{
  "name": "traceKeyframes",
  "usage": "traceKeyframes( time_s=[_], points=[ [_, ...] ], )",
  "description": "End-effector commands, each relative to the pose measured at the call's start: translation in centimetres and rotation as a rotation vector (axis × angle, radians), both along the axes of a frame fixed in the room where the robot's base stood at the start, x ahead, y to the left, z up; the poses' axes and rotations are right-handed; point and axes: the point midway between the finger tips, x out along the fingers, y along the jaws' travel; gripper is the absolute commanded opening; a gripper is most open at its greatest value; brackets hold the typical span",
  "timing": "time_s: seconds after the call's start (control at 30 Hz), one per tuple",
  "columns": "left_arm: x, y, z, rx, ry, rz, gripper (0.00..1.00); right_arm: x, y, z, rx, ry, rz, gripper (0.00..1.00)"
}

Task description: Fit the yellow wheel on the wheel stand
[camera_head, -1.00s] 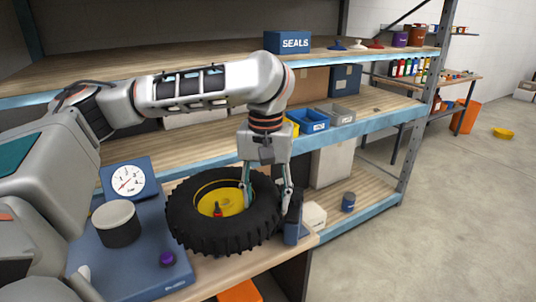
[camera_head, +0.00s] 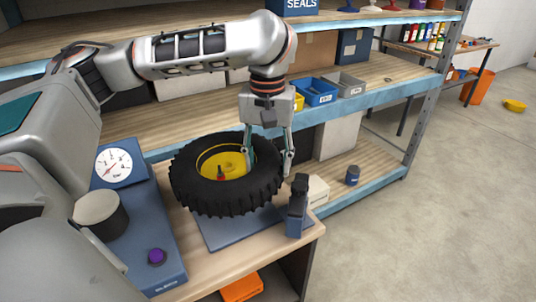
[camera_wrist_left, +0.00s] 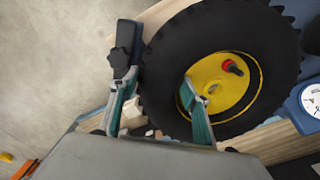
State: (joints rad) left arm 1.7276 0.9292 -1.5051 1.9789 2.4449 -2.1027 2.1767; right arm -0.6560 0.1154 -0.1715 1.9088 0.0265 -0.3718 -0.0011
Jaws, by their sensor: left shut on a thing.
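The yellow wheel is a yellow hub (camera_head: 232,162) in a chunky black tyre (camera_head: 225,200), roughly level, with a small red-tipped part on the hub. My left gripper (camera_head: 267,165) is shut on the tyre's right side wall, one finger inside the rim and one outside. The wrist view shows the same grip on the tyre (camera_wrist_left: 165,75), with a hole in the hub (camera_wrist_left: 245,90). The wheel hangs above a flat blue plate (camera_head: 240,232) with a blue post and black knob (camera_head: 297,205) at its right, apparently the wheel stand. Anything under the wheel is hidden. My right gripper is not in view.
A blue unit with a dial gauge (camera_head: 115,165), a grey-topped cylinder (camera_head: 98,215) and a purple button (camera_head: 156,257) stands left of the wheel. A shelf rack (camera_head: 360,112) with bins is behind. A white box (camera_head: 318,190) lies behind the post.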

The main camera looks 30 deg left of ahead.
Motion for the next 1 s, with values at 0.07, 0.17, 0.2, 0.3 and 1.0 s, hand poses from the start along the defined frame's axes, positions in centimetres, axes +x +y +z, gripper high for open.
traceKeyframes(
  time_s=[0.07,0.17,0.2,0.3,1.0],
  points=[
    [0.0,0.0,-0.7,-0.001,0.002,0.000,0.06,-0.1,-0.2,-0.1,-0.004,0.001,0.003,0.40],
    [0.0,0.0,-1.6,-0.002,0.001,0.001,0.06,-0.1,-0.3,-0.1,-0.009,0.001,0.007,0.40],
    [0.0,0.0,-1.9,-0.001,0.001,0.000,0.06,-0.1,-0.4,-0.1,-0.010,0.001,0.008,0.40],
    [0.0,0.0,-2.6,-0.001,0.001,0.000,0.06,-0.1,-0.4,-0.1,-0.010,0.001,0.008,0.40],
    [0.0,0.0,-3.8,-0.001,-0.002,0.000,0.06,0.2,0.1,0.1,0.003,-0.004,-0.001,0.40]
  ],
)
